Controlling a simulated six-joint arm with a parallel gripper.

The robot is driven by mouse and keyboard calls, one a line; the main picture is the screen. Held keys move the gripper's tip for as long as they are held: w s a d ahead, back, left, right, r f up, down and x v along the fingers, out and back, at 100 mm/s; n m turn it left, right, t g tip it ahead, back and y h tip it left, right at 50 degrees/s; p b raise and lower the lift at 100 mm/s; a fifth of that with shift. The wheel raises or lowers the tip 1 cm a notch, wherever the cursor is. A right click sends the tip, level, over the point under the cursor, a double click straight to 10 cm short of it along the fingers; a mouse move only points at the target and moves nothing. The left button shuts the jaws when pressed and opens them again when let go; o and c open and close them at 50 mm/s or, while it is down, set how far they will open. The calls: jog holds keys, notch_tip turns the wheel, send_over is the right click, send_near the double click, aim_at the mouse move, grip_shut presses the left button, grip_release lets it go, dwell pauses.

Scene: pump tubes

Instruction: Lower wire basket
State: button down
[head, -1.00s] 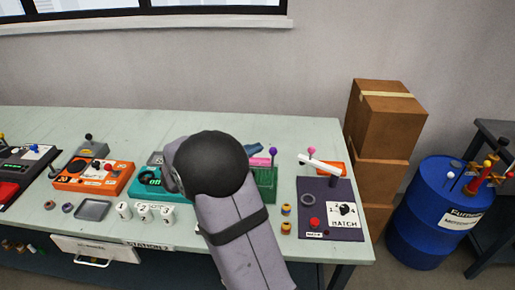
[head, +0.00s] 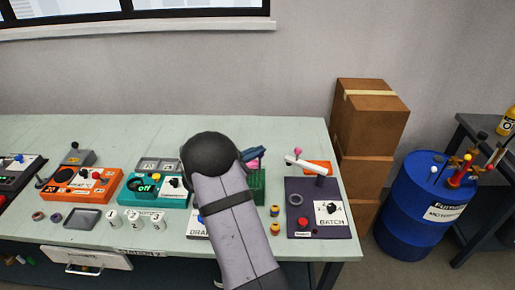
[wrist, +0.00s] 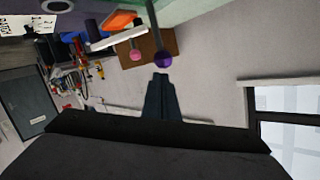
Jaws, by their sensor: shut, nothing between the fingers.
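No wire basket can be made out in either view. My gripper (head: 254,153) is over the back of the green unit (head: 258,187), partly hidden by my arm. In the wrist view my gripper (wrist: 161,77) has its dark fingers together and empty. A purple ball knob on a thin stem (wrist: 163,60) is right at the fingertips in that view; I cannot tell whether they touch. The purple knob is hidden in the head view. A pink ball knob (wrist: 136,56) is just left of it.
A dark purple panel (head: 304,222) with a white lever (head: 303,163) stands right of the green unit. A teal unit (head: 137,188) and an orange unit (head: 67,195) stand left. Boxes (head: 367,125) and a blue drum (head: 409,215) are beyond the bench's right end.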

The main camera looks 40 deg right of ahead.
jog(key=shift+f, duration=0.15)
notch_tip(320, 180, down, 4)
jog(key=shift+a+b, duration=0.1)
jog(key=shift+b, duration=1.1)
jog(key=shift+f, duration=0.1)
jog(key=shift+s, duration=0.1)
jog(key=s+a+r+p, duration=0.1)
jog(key=s+a+r, duration=0.1)
jog(key=a+r, duration=0.4)
jog(key=shift+v, duration=1.85)
